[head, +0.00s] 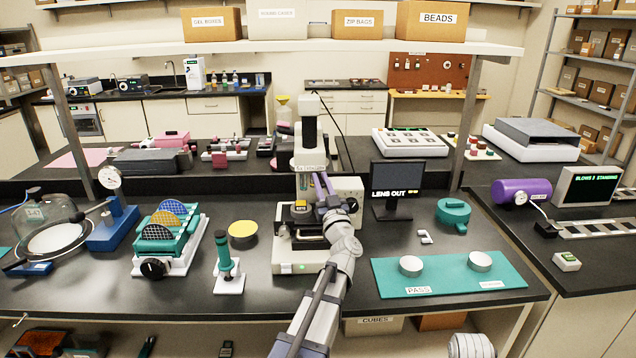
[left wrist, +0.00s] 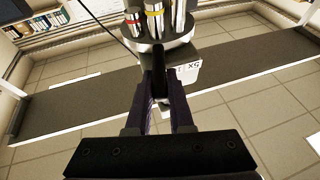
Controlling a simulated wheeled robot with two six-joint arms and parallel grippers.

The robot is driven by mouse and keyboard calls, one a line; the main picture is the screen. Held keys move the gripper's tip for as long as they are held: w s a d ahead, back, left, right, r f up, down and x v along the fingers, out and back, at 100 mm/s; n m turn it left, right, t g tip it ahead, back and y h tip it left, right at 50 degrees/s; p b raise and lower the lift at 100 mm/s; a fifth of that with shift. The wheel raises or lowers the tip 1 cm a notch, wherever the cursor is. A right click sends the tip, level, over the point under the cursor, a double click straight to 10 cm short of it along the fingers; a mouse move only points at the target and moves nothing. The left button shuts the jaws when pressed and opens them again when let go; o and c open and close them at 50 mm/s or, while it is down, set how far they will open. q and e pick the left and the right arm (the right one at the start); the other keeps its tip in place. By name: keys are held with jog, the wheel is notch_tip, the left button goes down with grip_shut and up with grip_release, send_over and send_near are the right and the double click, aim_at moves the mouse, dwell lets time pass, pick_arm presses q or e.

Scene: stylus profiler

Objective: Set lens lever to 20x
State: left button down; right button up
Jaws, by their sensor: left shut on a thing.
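The stylus profiler (head: 343,190) stands mid-bench, with a white column and base. My left gripper (head: 318,183) reaches up to its head from the front. In the left wrist view the purple fingers (left wrist: 160,88) are shut on a dark lever (left wrist: 158,70) under the round lens turret (left wrist: 160,50). The turret carries metal lenses with red and yellow bands (left wrist: 153,14). A white tag (left wrist: 187,71) beside the lever seems to read 5X, upside down. The monitor (head: 397,185) reads LENS OUT, with small yellow text beside it.
A teal mat (head: 448,275) with two round pieces lies at right. A green-handled tool in a white stand (head: 228,282), a yellow disc (head: 243,231) and a teal wafer rack (head: 168,240) stand at left. A teal round container (head: 453,214) is right of the monitor.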

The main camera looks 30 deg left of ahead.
pick_arm(q)
jog(key=c, duration=0.8)
grip_release()
jog(key=b+v, duration=0.3)
jog(key=v, duration=0.4)
jog(key=shift+s+d+f, duration=0.2)
jog(key=shift+d, duration=0.05)
jog(key=shift+c, duration=0.2)
